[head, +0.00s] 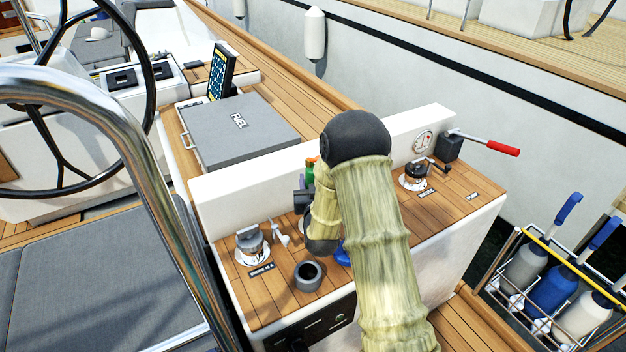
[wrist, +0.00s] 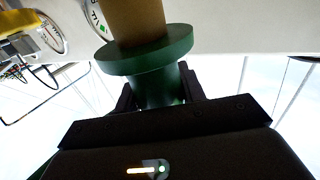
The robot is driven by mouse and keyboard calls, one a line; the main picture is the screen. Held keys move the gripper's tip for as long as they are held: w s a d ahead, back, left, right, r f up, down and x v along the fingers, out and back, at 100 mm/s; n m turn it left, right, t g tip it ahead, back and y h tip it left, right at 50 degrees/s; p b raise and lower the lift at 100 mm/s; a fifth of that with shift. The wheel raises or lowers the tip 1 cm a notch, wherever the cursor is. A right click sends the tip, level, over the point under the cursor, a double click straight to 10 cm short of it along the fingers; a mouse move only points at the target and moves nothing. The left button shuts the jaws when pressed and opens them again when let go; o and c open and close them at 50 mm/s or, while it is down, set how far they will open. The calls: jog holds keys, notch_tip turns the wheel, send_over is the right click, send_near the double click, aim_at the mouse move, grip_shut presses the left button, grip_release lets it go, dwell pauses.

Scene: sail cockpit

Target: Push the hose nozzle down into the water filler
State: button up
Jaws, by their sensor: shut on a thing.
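The hose nozzle (wrist: 148,58) is green with a wide flange, and a tan cylindrical part rises beyond it in the wrist view. My gripper (wrist: 159,88) is shut on its green body, with one dark finger on each side. In the head view, a small green and orange part of it (head: 310,172) shows beside my arm. The dark edge of my gripper (head: 301,202) shows just below that, and the rest is hidden behind my sleeved arm. A blue piece (head: 342,254) on the wooden top is partly covered by my arm; I cannot tell whether it is the water filler. The nozzle's lower end is hidden.
On the same wooden top stand a dark round cup (head: 308,275), a metal-capped fitting (head: 250,240) and another fitting (head: 415,173) at right. A red-handled lever (head: 487,146) sticks out at right. A white raised back wall (head: 245,187) runs behind. A steel rail (head: 150,160) crosses at left.

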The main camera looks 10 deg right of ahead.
jog(key=shift+s+a+f, duration=0.1)
jog(key=shift+f, duration=0.4)
jog(key=shift+d+f+b, duration=0.2)
jog(key=shift+f+b, duration=0.3)
jog(key=shift+f, duration=0.25)
jog(key=shift+d+f+b, duration=0.2)
jog(key=shift+f+b, duration=0.3)
jog(key=shift+f, duration=0.2)
jog(key=shift+a+f, duration=0.1)
jog(key=shift+f, duration=0.15)
jog(key=shift+b, duration=0.65)
jog(key=shift+f+b, duration=0.5)
jog(key=o, duration=1)
jog(key=shift+s, duration=0.1)
jog(key=shift+s, duration=0.1)
